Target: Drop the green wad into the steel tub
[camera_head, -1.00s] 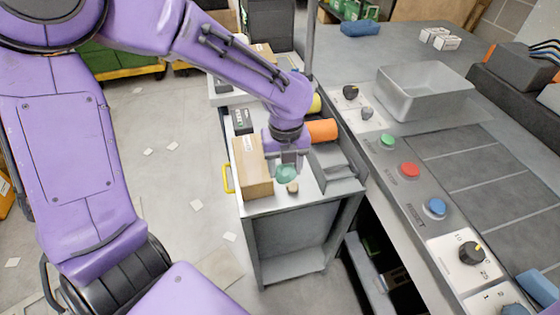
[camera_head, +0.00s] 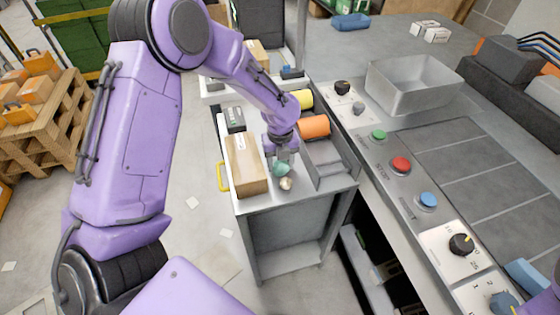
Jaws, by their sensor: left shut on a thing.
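The green wad (camera_head: 281,170) is a small teal-green lump above the top of the grey cart. My left gripper (camera_head: 280,161) points down and is shut on it, partly covering it. I cannot tell whether the wad touches the cart top. The steel tub (camera_head: 412,87) is an open, empty-looking grey rectangular tub on the workbench, to the right and farther back. My right gripper is not seen; only a bit of purple shows at the lower right edge.
A cardboard box (camera_head: 246,165) stands left of the gripper, and an orange roll (camera_head: 314,126) lies behind to the right. A small beige object (camera_head: 286,184) is beside the wad. The bench has green, red (camera_head: 401,165) and blue buttons and knobs.

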